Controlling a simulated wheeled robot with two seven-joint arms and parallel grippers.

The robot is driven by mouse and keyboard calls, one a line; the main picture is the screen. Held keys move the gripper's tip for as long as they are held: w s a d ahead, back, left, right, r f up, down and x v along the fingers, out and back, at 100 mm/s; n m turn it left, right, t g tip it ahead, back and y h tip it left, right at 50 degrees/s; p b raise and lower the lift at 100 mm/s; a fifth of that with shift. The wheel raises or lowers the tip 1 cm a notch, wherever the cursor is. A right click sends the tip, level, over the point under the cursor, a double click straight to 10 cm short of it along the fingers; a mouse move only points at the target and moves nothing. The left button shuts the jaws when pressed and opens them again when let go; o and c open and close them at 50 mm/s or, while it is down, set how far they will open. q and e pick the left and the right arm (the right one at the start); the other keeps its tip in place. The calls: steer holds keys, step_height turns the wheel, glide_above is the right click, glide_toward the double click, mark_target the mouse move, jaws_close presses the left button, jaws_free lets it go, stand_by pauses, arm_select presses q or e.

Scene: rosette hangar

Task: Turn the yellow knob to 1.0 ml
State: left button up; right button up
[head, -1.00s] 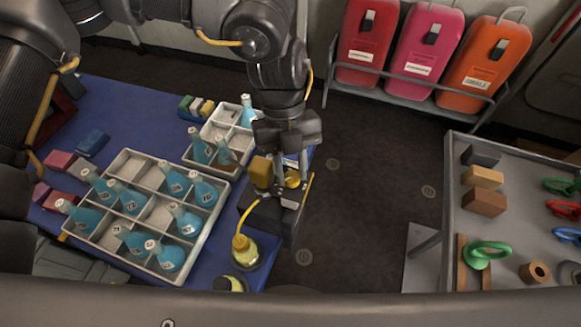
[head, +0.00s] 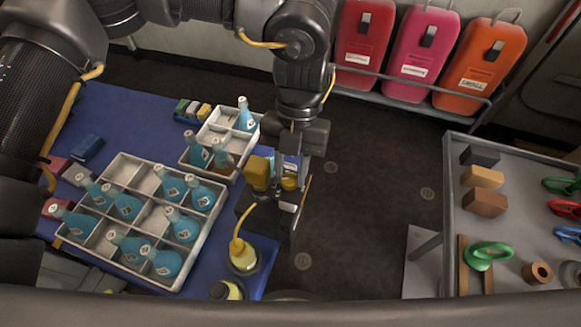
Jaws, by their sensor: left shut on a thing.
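The yellow knob (head: 289,183) is on a dark dispenser device (head: 268,217) at the right edge of the blue table. My left gripper (head: 290,172) comes down from above and is shut on the knob, its fingers partly hiding it. A yellow block-like part (head: 258,172) sits just left of the gripper. A yellow tube (head: 238,237) runs from the device down to a flask of yellow liquid (head: 243,257). The dial scale and the knob's setting are too small to read. My right gripper is not in view.
A large white divided tray (head: 117,228) and a smaller one (head: 222,127) hold blue flasks on the blue table (head: 130,104). A grey table (head: 519,180) with blocks and colored clamps stands right. Red, pink and orange cases (head: 479,62) stand at the back. Open floor lies between.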

arm_select(q)
steer(key=o, duration=1)
steer(key=shift+c, duration=0.2)
steer(key=v, duration=1.1)
steer(key=shift+w+d+f, duration=0.1)
